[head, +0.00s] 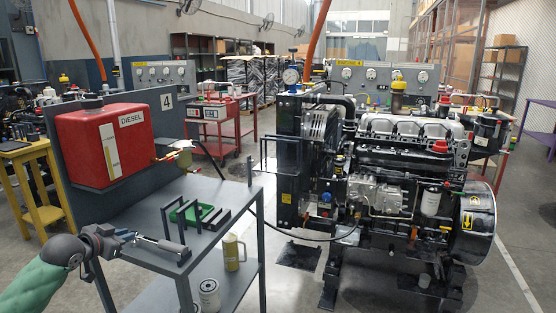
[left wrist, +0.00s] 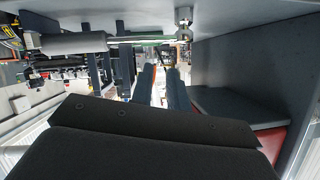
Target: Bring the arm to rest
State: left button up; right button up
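My left arm comes in from the lower left of the head view, with its gripper (head: 118,238) at the near left edge of the grey cart (head: 225,190). In the left wrist view the two dark fingers (left wrist: 162,82) stand apart, with nothing visible between them. A wrench-like tool with a dark handle (head: 172,247) and thin metal shaft lies along the cart's near edge, close to the fingertips. Its grey handle (left wrist: 68,43) and shaft cross beyond the fingers in the left wrist view. Whether they touch is unclear. My right gripper is not in view.
A black slotted rack (head: 222,217) and a green tray (head: 190,212) stand on the cart. A red diesel tank (head: 85,150) is above its left side. A yellow mug (head: 233,252) and white filter (head: 209,295) sit on the lower shelf. An engine (head: 400,170) stands right.

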pick_arm(q)
jog(key=s+d+f+n+g+y+p, duration=0.1)
jog(key=s+d+f+g+y, duration=0.15)
jog(key=s+d+f, duration=0.45)
jog(key=s+d+f+g+y+p, duration=0.1)
jog(key=s+d+f+g+y, duration=0.15)
jog(key=s+d+f, duration=0.45)
jog(key=s+d+f+g+h+p, duration=0.1)
jog(key=s+d+f, duration=0.3)
jog(key=s, duration=0.6)
jog(key=s+d+f+n+g+h+p, duration=0.1)
jog(key=s+d+f+g+p, duration=0.1)
jog(key=s+d, duration=0.5)
jog(key=s+d+f+n+g+h+p, duration=0.1)
jog(key=s+d+f, duration=0.4)
jog(key=s, duration=1)
jog(key=shift+d+f+g+h+p, duration=0.35)
jog(key=shift+f+g+p, duration=0.25)
jog(key=shift+f+g, duration=0.35)
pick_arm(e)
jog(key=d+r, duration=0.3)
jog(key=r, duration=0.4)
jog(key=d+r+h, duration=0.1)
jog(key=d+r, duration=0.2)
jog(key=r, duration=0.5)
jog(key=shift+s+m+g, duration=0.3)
pick_arm(q)
jog(key=shift+r, duration=0.1)
